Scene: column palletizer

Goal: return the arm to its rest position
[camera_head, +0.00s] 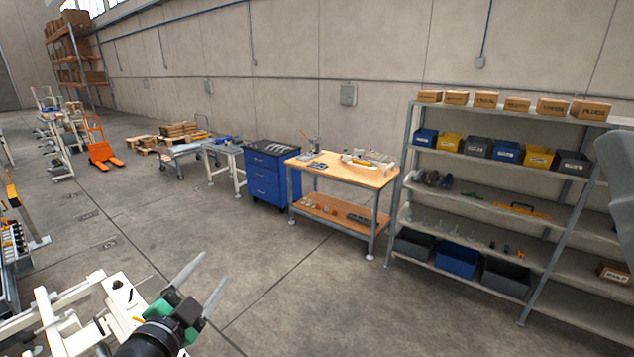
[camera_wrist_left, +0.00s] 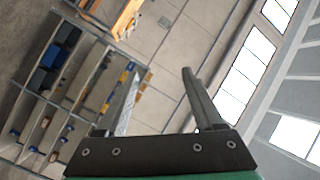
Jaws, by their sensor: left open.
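My left gripper (camera_head: 202,284) shows at the lower left of the head view, with a green and black body and two long grey fingers. The fingers are apart and nothing is between them. They point up and to the right, above the bare concrete floor. In the left wrist view the same gripper (camera_wrist_left: 160,95) has its two fingers spread, with only the distant wall between them. A grey rounded part at the right edge of the head view cannot be told clearly. My right gripper does not show.
A white frame (camera_head: 62,318) lies beside and under my left gripper. A wooden workbench (camera_head: 370,178), a blue drawer cabinet (camera_head: 268,180) and a grey shelf rack (camera_head: 397,190) with bins stand along the wall. An orange pallet jack (camera_head: 100,152) stands far left. The middle floor is clear.

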